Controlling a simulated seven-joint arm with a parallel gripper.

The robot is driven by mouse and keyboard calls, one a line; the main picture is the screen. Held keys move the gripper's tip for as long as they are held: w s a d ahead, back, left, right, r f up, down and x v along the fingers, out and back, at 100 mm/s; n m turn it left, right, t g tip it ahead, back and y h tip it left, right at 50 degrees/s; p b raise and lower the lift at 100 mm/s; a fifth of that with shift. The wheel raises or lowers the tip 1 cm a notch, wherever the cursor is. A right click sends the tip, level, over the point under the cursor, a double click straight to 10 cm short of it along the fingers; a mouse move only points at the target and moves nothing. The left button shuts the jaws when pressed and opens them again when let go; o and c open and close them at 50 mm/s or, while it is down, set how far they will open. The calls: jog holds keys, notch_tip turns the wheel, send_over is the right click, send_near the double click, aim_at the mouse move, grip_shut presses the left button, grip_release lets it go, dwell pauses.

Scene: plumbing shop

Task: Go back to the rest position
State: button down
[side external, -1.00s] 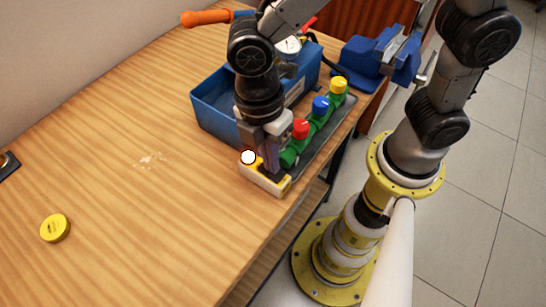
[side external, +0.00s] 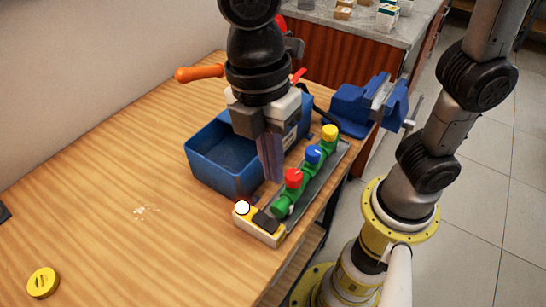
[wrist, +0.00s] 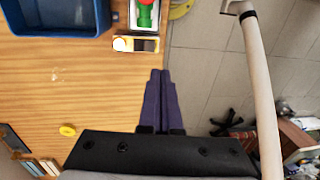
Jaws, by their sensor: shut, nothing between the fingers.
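My gripper (side external: 270,180) is shut and empty, pointing down above the workbench between the blue bin and the row of valves. In the wrist view its closed fingers (wrist: 160,75) lie together over the bench edge. A grey rail carries green valves with a red cap (side external: 293,178), a blue cap (side external: 313,154) and a yellow cap (side external: 330,132). A yellow-and-white box (side external: 258,226) with a round white top piece sits at the rail's near end, apart from the fingers; it also shows in the wrist view (wrist: 135,44).
The blue bin (side external: 215,178) stands left of the rail. A blue vise (side external: 370,105) is at the bench's far right corner. A yellow round piece (side external: 43,282) lies on the left. An orange handle (side external: 199,73) sticks out behind the bin.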

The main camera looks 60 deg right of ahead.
jog(key=shift+r, duration=0.4)
